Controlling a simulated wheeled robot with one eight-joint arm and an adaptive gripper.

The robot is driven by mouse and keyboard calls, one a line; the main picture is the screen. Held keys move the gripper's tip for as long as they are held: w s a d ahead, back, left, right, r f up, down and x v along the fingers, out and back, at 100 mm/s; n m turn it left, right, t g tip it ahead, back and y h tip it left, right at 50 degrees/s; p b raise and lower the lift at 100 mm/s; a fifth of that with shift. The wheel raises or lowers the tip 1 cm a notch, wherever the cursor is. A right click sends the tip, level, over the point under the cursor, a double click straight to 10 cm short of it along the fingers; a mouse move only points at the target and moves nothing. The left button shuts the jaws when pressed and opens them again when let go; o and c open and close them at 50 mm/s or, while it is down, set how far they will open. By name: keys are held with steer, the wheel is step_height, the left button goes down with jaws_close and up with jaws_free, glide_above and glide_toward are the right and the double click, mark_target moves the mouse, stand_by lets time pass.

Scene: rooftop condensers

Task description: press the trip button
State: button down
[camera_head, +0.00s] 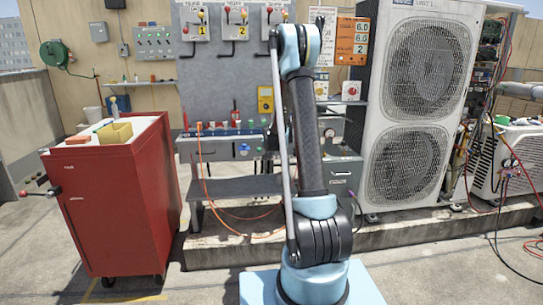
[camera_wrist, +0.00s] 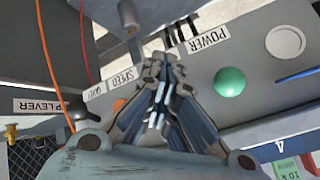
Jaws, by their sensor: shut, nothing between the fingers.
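In the wrist view, my gripper (camera_wrist: 160,78) is shut and empty, with its fingertips over a grey control panel (camera_wrist: 190,78). A round green button (camera_wrist: 230,81) is on the panel, right of the fingertips and apart from them. A white disc (camera_wrist: 285,42) lies further right. Upside-down labels read POWER and SPEED. A small orange part (camera_wrist: 118,103) shows left of the fingers, partly hidden. In the head view, the panel (camera_head: 222,150) is partly behind my arm, and my gripper is hidden.
A red tool cart (camera_head: 105,205) stands at left with a yellow box (camera_head: 115,132) on top. A large two-fan condenser (camera_head: 415,100) stands at right. An orange hose (camera_head: 205,190) hangs below the panel. A concrete ledge (camera_head: 390,235) runs along the front.

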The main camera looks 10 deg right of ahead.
steer(key=shift+s, duration=0.35)
steer(key=shift+s, duration=3)
steer(key=s+r+n+g, duration=0.1)
steer(key=s+r, duration=0.2)
steer(key=s, duration=0.6)
steer(key=s+d+r+n+g, duration=0.15)
steer(key=s+r, duration=0.25)
steer(key=s, duration=0.4)
steer(key=s+r+n+g, duration=0.1)
steer(key=s+r+n, duration=0.15)
steer(key=s, duration=0.65)
steer(key=s+f+n+g, duration=0.1)
steer(key=s+f+n, duration=0.1)
steer(key=s, duration=1.1)
steer(key=s+f+n+g+y, duration=0.1)
steer(key=s+f+g, duration=0.1)
steer(key=s, duration=1.2)
steer(key=shift+s+a+f+n, duration=0.2)
steer(key=shift+f+n, duration=0.2)
